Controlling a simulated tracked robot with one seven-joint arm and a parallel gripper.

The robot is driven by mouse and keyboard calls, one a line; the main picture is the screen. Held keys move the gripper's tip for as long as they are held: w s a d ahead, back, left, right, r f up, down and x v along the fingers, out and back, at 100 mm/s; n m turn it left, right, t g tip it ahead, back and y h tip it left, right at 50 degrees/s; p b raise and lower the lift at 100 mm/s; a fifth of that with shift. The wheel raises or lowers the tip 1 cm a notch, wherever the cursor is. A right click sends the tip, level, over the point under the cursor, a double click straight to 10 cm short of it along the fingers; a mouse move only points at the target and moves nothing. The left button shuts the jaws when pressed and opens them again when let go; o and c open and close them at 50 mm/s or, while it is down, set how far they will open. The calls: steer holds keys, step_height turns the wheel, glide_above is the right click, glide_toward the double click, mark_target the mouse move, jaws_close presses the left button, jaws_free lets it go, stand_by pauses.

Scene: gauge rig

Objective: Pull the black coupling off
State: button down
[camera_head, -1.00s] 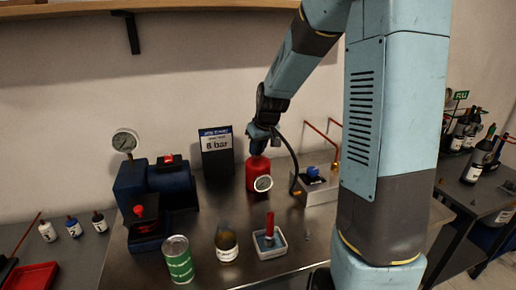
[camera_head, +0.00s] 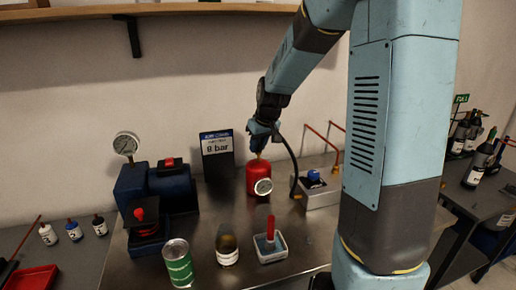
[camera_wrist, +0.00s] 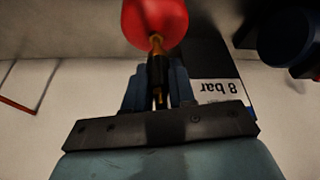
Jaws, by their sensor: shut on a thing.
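A red cylinder (camera_head: 259,174) with a round white dial (camera_head: 263,187) on its front stands upright on the metal bench. It also shows at the top of the wrist view (camera_wrist: 155,20), with a brass stem (camera_wrist: 157,42). My gripper (camera_head: 261,146) is above the cylinder, pointing down. In the wrist view its blue fingers (camera_wrist: 158,88) are shut around the black coupling (camera_wrist: 157,72), which is in line with the stem. Whether the coupling is still seated on the stem I cannot tell. In the head view the coupling is mostly hidden by the gripper.
A black hose (camera_head: 294,165) curves down to the grey box with a blue knob (camera_head: 314,178). An "8 bar" sign (camera_head: 216,150) stands behind. Blue pump with gauge (camera_head: 126,145) is left.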

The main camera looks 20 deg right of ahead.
steer(key=shift+r, duration=1.4)
